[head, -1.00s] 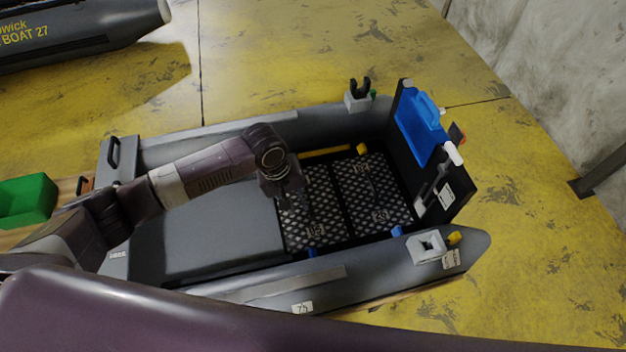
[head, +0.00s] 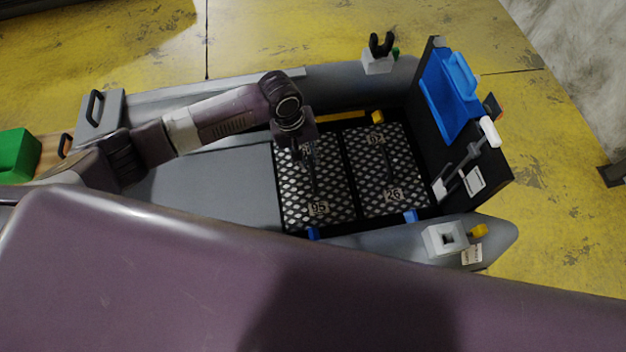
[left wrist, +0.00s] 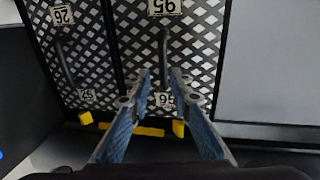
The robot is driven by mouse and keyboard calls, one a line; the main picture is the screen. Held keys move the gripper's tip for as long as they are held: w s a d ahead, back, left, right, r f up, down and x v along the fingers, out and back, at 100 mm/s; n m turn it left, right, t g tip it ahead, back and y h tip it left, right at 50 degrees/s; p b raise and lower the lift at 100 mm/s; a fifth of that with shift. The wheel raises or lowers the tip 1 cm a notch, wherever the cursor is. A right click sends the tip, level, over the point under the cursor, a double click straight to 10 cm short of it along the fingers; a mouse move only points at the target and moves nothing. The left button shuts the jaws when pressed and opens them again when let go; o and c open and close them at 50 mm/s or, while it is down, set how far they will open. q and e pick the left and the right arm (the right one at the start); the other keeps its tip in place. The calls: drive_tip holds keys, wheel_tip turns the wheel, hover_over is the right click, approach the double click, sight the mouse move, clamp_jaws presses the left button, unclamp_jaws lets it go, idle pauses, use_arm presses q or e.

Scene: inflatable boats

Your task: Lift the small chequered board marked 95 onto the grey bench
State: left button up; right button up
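The small chequered board marked 95 (head: 318,183) lies flat in the boat, black with a white lattice and a dark bar handle along its middle. In the left wrist view the board (left wrist: 200,45) is below my left gripper, with 95 labels at both ends. My left gripper (left wrist: 160,74) is open, its two blue-sided fingers apart over the board near one label and the handle's end. In the head view the gripper (head: 304,150) hangs over the board's far end; contact cannot be told. The flat grey bench (head: 215,190) adjoins the board's left side. My right gripper is out of view.
A similar board marked 26 (head: 388,165) lies beside it on the right. Blue tabs and a yellow bar (head: 343,116) edge the boards. The black transom (head: 485,185) with a blue part stands at right. A green bin (head: 15,155) is far left. My purple link covers the foreground.

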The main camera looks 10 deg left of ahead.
sight(312, 171)
use_arm(q)
drive_tip(key=shift+w+d+f, duration=0.1)
drive_tip(key=shift+d+f, duration=0.05)
drive_tip(key=shift+f, duration=1.35)
drive_tip(key=shift+w+d+f, duration=0.1)
drive_tip(key=shift+d+f, duration=0.1)
drive_tip(key=shift+f, duration=1.25)
drive_tip(key=shift+w+d+f, duration=0.1)
drive_tip(key=shift+d+f, duration=0.05)
drive_tip(key=shift+f, duration=1.35)
drive_tip(key=shift+c, duration=0.5)
clamp_jaws()
drive_tip(key=shift+r, duration=0.1)
